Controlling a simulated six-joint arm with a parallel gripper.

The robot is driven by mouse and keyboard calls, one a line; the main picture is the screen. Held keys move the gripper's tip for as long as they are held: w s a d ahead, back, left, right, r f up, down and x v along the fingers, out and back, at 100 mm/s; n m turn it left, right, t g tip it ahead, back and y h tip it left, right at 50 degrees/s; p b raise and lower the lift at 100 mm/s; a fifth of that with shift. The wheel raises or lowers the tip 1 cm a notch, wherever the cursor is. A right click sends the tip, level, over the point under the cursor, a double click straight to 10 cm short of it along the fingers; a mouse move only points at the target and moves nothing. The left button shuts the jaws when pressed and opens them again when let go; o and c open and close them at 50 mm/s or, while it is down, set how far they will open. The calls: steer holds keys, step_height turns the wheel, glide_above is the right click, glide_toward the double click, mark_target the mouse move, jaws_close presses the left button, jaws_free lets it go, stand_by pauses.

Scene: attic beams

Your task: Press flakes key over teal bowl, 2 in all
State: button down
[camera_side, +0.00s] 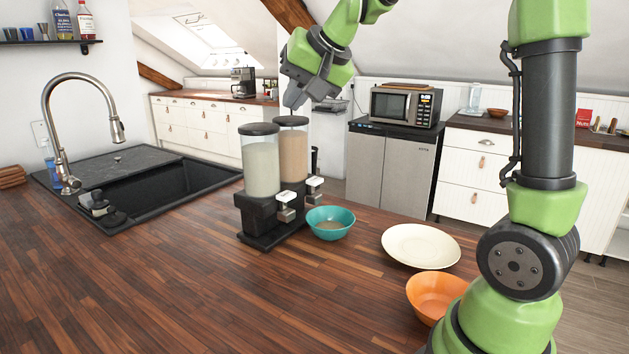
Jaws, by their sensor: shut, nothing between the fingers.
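A black dispenser stand (266,236) on the wooden counter holds two clear cylinders. The left cylinder (262,168) has pale whitish contents, and the right cylinder (293,155) has tan contents. White keys (287,198) stick out at the front right of the stand, one below each cylinder. The teal bowl (330,223) sits on the counter just right of the stand, with a little tan material in it. My gripper (291,108) is shut and empty, pointing down just above or behind the right cylinder's lid. I cannot tell whether it touches the lid.
A cream plate (420,246) and an orange bowl (436,294) lie right of the teal bowl, near my base. A black sink (165,187) with a tall faucet (75,110) is at the left. The counter's front left is clear.

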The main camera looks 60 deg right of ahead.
steer(key=w+d+f+m+h, duration=0.15)
steer(key=w+d+f, duration=0.25)
steer(key=w+d, duration=0.45)
steer(key=m+h, duration=0.2)
steer(key=m, duration=0.1)
glide_above(314, 177)
steer(key=s, duration=0.1)
step_height(314, 177, down, 7)
steer(key=shift+s+a, duration=0.2)
steer(key=shift+a, duration=0.05)
steer(key=shift+f, duration=4.4)
steer(key=shift+f, duration=0.1)
steer(key=shift+f, duration=0.3)
steer(key=shift+a+f, duration=0.1)
steer(key=shift+f, duration=1)
steer(key=shift+r, duration=1.55)
